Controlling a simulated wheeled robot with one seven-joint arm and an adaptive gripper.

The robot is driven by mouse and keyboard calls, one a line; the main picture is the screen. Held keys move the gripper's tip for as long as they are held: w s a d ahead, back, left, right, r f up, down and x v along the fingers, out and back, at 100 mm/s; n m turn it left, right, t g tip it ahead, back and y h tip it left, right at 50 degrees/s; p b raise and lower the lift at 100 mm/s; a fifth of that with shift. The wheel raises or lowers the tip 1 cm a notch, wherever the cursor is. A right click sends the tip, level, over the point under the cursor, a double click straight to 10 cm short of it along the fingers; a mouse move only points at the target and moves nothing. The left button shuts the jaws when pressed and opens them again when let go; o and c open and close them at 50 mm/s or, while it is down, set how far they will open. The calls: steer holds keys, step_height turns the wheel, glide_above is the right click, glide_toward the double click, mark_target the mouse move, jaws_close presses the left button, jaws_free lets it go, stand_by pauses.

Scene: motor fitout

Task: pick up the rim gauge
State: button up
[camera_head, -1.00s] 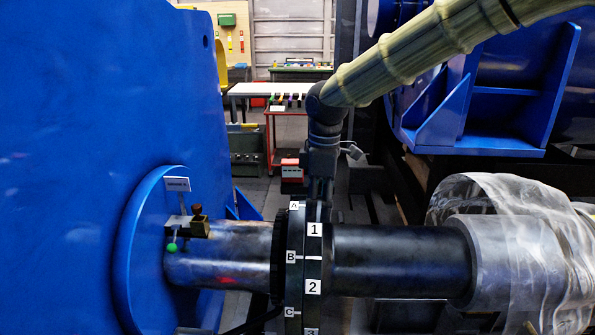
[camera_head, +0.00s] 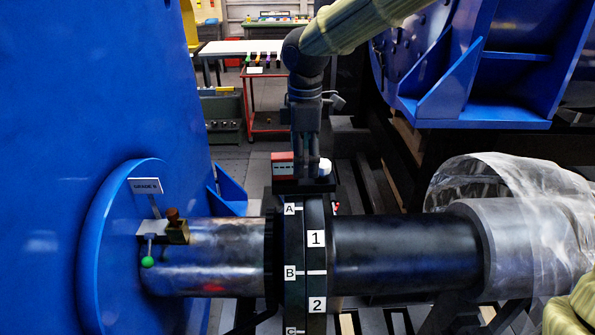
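A small brass-coloured block with a dark knob and a lever ending in a green ball (camera_head: 178,232) sits at the left shaft end, beside a small white sign (camera_head: 146,186) whose lettering seems to read "GAUGE R". I take this as the likely rim gauge, but cannot be sure. My gripper (camera_head: 306,172) points down above and behind the black coupling (camera_head: 292,250), well to the right of the block. Its fingers are dark and small, and I cannot tell the gap between them. I see nothing clearly held.
The coupling carries letter and number labels. A blue housing (camera_head: 90,90) fills the left. Clear wrap covers the right shaft (camera_head: 500,200). A red cart (camera_head: 265,100) stands behind.

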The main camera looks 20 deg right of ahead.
steer(key=shift+s, duration=0.35)
steer(key=w+f, duration=0.1)
steer(key=w+f+p, duration=0.2)
steer(key=w+f, duration=0.1)
steer(key=shift+w+a, duration=0.1)
steer(key=shift+a, duration=0.15)
steer(key=shift+f+p, duration=0.3)
steer(key=shift+p, duration=0.05)
steer(key=shift+s+f+p, duration=0.2)
steer(key=shift+s+f, duration=0.15)
steer(key=shift+s, duration=0.25)
steer(key=shift+s+f+p, duration=0.2)
steer(key=shift+s+f, duration=0.15)
steer(key=shift+s, duration=0.2)
steer(key=shift+w+f, duration=0.65)
steer(key=shift+w, duration=0.2)
steer(key=shift+s+r, duration=0.3)
steer(key=shift+s, duration=0.2)
steer(key=c, duration=0.7)
steer(key=shift+w+f, duration=0.1)
steer(key=c, duration=1.1)
steer(key=shift+c, duration=0.5)
steer(key=shift+w, duration=0.1)
